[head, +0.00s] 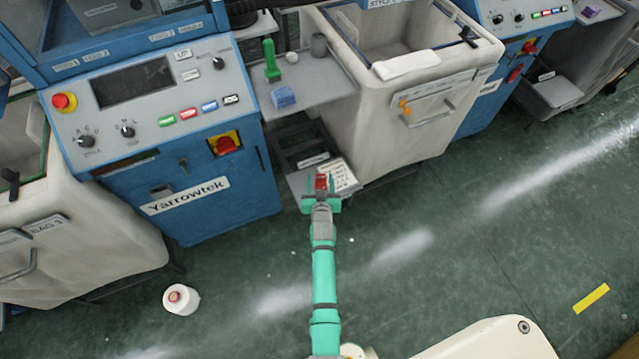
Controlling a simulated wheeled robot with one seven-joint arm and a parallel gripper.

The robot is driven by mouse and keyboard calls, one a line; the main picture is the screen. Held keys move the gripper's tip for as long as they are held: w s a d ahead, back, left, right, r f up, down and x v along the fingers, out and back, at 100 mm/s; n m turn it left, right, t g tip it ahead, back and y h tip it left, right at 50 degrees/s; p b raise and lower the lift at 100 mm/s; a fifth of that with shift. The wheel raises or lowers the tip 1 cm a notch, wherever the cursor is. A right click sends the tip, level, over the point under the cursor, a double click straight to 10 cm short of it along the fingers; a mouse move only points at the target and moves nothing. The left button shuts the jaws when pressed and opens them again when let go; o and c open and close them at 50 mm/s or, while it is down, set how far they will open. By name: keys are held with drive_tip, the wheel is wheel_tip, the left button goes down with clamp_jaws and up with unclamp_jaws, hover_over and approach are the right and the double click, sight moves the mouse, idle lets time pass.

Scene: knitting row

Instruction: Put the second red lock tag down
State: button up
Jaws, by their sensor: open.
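A small red lock tag (321,182) shows at the tip of my gripper, over the low grey shelf (297,183) beside the blue machine. Its lower part is hidden by my gripper. My teal gripper (321,195) is open, with its jaws around or just behind the red tag. I cannot tell whether the tag rests fully on the shelf or touches a finger. No other red lock tag can be made out clearly.
A printed paper (341,176) lies right of the tag, and a dark tray (302,145) sits behind. The upper grey shelf (325,84) holds a green bottle (271,62) and a blue block (283,97). A white cone (181,299) stands on the open green floor.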

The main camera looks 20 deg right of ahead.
drive_tip(key=shift+s+d, duration=0.15)
drive_tip(key=shift+d, duration=0.15)
drive_tip(key=c, duration=1.2)
clamp_jaws()
drive_tip(key=shift+a, duration=0.1)
drive_tip(key=shift+r, duration=0.1)
